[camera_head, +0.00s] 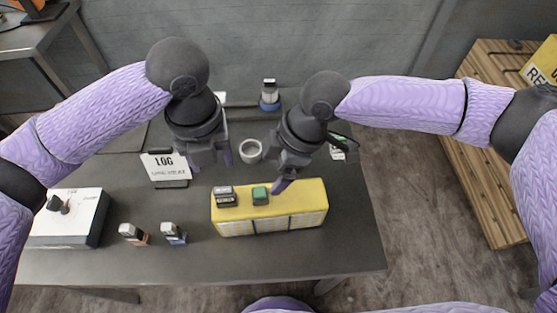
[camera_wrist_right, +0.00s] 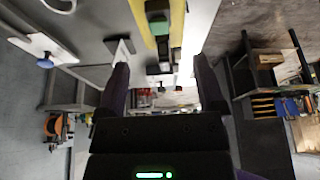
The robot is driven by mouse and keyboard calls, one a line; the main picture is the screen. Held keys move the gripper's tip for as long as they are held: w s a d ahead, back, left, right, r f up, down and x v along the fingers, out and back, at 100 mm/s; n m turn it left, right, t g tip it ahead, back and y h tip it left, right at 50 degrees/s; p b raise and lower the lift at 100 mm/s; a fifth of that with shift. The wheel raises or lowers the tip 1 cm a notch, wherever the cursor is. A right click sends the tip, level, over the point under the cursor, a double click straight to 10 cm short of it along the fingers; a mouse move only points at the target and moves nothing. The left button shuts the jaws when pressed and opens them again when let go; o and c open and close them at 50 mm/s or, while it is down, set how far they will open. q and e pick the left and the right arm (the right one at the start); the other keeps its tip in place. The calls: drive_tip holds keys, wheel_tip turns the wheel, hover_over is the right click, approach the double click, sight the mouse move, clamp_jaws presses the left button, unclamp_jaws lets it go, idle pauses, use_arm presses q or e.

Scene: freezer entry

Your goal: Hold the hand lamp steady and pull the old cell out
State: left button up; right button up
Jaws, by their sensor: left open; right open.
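In the head view a yellow box (camera_head: 312,199) with a pale gridded front stands on the dark table. A dark, pale-topped block (camera_head: 225,197) and a green block (camera_head: 260,195) sit on its top. I cannot tell for sure which thing is the hand lamp; a small blue-based upright item (camera_head: 269,96) stands at the back. My left gripper (camera_head: 209,158) is open and empty above the table, behind the yellow box. My right gripper (camera_head: 300,163) is open, over the box's back right part. In the right wrist view its jaws (camera_wrist_right: 162,92) are empty, and the green block (camera_wrist_right: 159,23) shows ahead.
Two small cells, orange-marked (camera_head: 133,234) and blue-marked (camera_head: 173,233), lie at the front left. A white-topped box (camera_head: 69,214) stands left of them. A LOG sign (camera_head: 166,168) and a white ring (camera_head: 250,151) are behind. The table's front right is clear. A wooden pallet (camera_head: 474,165) is at right.

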sight(223, 189)
drive_tip(key=x, duration=0.9)
drive_tip(key=shift+f, duration=0.1)
drive_tip(key=shift+w, duration=0.1)
clamp_jaws()
use_arm(q)
drive_tip(key=shift+o, duration=0.9)
drive_tip(key=shift+w, duration=0.1)
drive_tip(key=shift+w+m+g, duration=0.3)
drive_tip(key=shift+w+g, duration=0.4)
drive_tip(key=f, duration=0.4)
drive_tip(key=s+f, duration=0.1)
drive_tip(key=f, duration=0.7)
drive_tip(key=shift+s, duration=0.25)
